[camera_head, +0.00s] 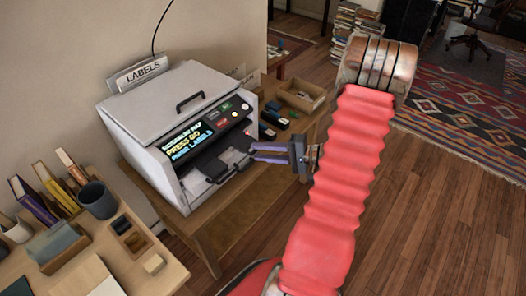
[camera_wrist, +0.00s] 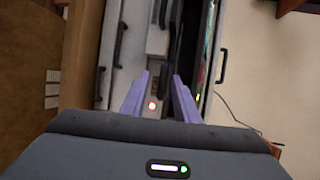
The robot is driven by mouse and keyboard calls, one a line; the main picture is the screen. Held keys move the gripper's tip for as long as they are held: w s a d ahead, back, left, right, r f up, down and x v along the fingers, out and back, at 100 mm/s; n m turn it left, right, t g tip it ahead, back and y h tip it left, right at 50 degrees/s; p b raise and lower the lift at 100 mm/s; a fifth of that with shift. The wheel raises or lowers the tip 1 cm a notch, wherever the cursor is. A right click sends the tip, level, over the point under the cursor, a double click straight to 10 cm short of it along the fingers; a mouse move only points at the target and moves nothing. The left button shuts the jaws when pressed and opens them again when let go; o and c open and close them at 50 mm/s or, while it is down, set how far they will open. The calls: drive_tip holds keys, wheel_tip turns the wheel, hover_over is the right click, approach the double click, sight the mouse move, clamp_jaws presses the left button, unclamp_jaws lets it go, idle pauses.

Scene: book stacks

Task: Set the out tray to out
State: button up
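A pale grey label machine (camera_head: 165,120) stands on a wooden table, with a lit screen reading "PRESS GO" and "MORE LABELS". The out tray (camera_head: 216,170) appears to be the grey part with a dark handle in the low front opening; how far out it sits is hard to tell. My gripper (camera_head: 254,153) has its two purple fingers level and pointing left at the machine's front, close to the opening. In the wrist view my gripper (camera_wrist: 161,78) is open, with a gap between the fingers and nothing clearly held. Contact with the tray cannot be told.
A wooden box (camera_head: 302,94) and small dark items stand right of the machine. A desk at lower left holds books, a dark mug (camera_head: 97,200) and small trays. A patterned rug (camera_head: 465,110) and clear wooden floor lie to the right.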

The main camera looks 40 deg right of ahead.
drive_tip(key=shift+d, duration=0.1)
drive_tip(key=v, duration=1.3)
drive_tip(key=shift+s, duration=0.3)
drive_tip(key=shift+d, duration=0.15)
idle(0.3)
drive_tip(key=s+a+f+m+g, duration=0.1)
drive_tip(key=s+a+g, duration=0.1)
drive_tip(key=a+g, duration=0.3)
drive_tip(key=s+a+f+g, duration=0.2)
drive_tip(key=a+g, duration=0.2)
drive_tip(key=a, duration=0.2)
drive_tip(key=w+a+r+n+h, duration=0.2)
drive_tip(key=a+r+n+h, duration=0.1)
drive_tip(key=a+r+n, duration=0.4)
drive_tip(key=w+a+r+n+t+h, duration=0.1)
drive_tip(key=w+a+r+n+h, duration=0.2)
drive_tip(key=a+r+n, duration=0.4)
drive_tip(key=a+r+h, duration=0.1)
drive_tip(key=a+r, duration=0.5)
drive_tip(key=a, duration=0.5)
drive_tip(key=shift+r+h, duration=0.3)
